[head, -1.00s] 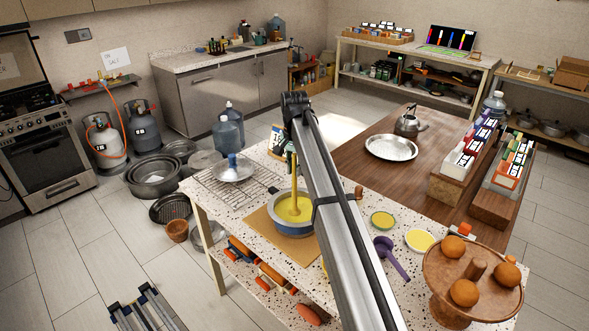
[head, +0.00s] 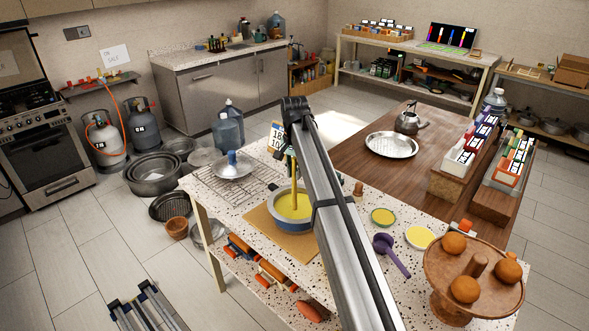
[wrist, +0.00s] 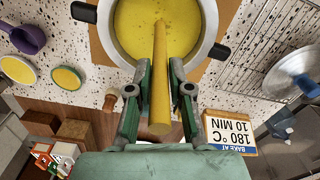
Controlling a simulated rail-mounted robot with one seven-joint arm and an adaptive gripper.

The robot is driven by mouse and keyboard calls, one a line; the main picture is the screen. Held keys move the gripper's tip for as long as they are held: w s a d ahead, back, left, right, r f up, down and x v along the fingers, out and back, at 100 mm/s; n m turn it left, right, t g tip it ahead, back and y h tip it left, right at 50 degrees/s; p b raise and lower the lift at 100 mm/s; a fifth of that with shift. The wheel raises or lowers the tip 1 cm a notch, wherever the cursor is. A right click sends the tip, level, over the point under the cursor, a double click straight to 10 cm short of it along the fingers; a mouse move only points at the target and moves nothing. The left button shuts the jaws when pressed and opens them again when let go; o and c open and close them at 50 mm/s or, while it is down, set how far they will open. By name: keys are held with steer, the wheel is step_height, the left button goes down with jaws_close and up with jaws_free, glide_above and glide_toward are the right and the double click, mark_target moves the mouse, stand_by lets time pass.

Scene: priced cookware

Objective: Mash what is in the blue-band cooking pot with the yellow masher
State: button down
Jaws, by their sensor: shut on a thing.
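The blue-band cooking pot (head: 291,222) stands on a brown board on the speckled counter, with yellow contents (head: 296,204) in it. In the wrist view the pot (wrist: 205,45) has dark side handles, and the yellow contents show inside its rim. My gripper (wrist: 160,88) is shut on the handle of the yellow masher (wrist: 159,60). The masher's shaft (head: 294,192) runs down into the pot in the head view. Its lower end is hidden in the yellow contents. In the head view my arm hides most of the gripper.
A purple scoop (head: 390,252), shallow dishes (head: 420,237) and a fruit stand (head: 456,313) are to the right.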

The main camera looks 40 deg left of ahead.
steer(key=r, duration=0.1)
steer(key=w+r+p, duration=0.1)
steer(key=shift+w+r, duration=0.1)
steer(key=shift+r, duration=0.3)
stand_by(0.4)
steer(key=shift+f, duration=0.2)
steer(key=shift+s+a+r+p, duration=0.2)
steer(key=shift+s+a+p, duration=0.25)
steer(key=shift+p, duration=0.15)
stand_by(1.1)
